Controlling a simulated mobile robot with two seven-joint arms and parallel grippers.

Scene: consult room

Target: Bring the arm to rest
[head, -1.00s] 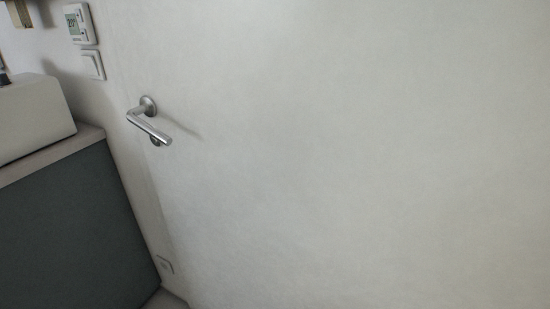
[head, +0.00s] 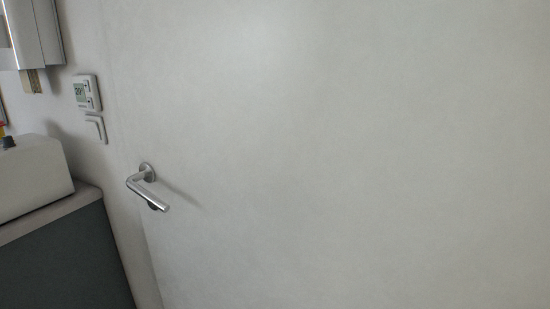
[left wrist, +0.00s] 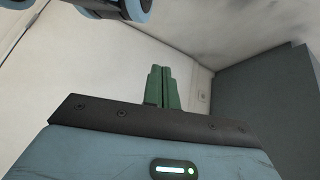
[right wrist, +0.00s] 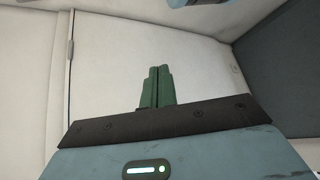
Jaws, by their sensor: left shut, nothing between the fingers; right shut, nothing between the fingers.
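My left gripper (left wrist: 160,88) shows in the left wrist view with its green fingers together and nothing between them. My right gripper (right wrist: 157,86) shows in the right wrist view, also with its green fingers together and empty. Neither gripper touches anything that I can see. Neither arm shows in the head view. A pale door (head: 340,160) fills most of the head view, with a silver lever handle (head: 148,188) on its left side.
A dark grey cabinet (head: 65,265) with a light top stands at the left, bearing a white box-shaped thing (head: 32,175). A thermostat (head: 87,93) and a switch (head: 96,130) are on the wall above. The dark cabinet side also shows in both wrist views.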

